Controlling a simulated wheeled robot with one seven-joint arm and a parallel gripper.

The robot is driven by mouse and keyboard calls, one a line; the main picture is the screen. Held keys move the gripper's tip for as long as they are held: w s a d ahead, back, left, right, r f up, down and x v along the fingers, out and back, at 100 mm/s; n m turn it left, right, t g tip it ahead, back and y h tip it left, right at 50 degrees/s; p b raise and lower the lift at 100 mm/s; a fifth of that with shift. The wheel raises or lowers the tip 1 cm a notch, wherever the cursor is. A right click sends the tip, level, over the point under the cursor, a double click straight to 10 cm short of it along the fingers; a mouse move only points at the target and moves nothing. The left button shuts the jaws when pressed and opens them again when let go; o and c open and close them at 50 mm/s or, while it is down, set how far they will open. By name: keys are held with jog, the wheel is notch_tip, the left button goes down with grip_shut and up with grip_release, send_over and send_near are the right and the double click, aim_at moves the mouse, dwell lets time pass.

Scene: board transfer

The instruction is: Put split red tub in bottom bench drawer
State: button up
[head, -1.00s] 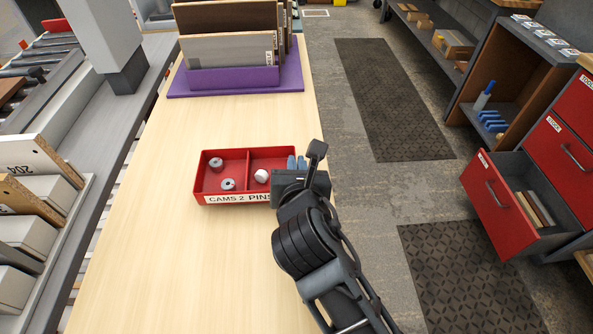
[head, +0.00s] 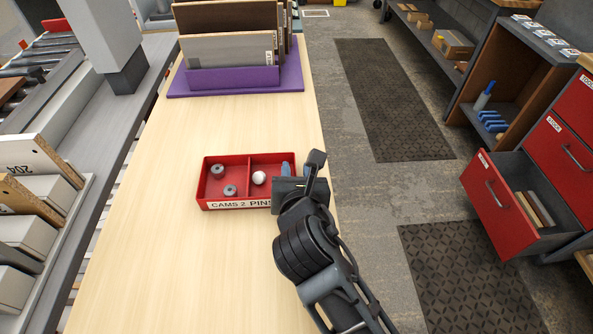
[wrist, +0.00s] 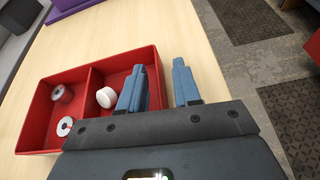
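The split red tub (head: 204,190) sits on the light wooden bench, its front label reading "CAMS 2 PINS". Its left compartment holds two grey spool-like cams (head: 217,170); the right holds a white round piece (head: 259,178). My gripper (wrist: 158,85) is at the tub's right wall, one blue finger inside the right compartment and the other outside. The fingers are apart with the wall between them, and a gap shows beside the outer finger. In the head view my gripper (head: 290,172) partly hides the tub's right end. The bottom drawer (head: 497,208) at right is pulled open.
The drawer holds some upright flat pieces (head: 533,209) and has bare floor inside. A purple rack (head: 235,76) with boards stands at the bench's far end. The aisle with dark mats (head: 390,95) lies between bench and drawers. The bench's near part is clear.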

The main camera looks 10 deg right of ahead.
jog(key=shift+r, duration=0.15)
jog(key=v, duration=1.2)
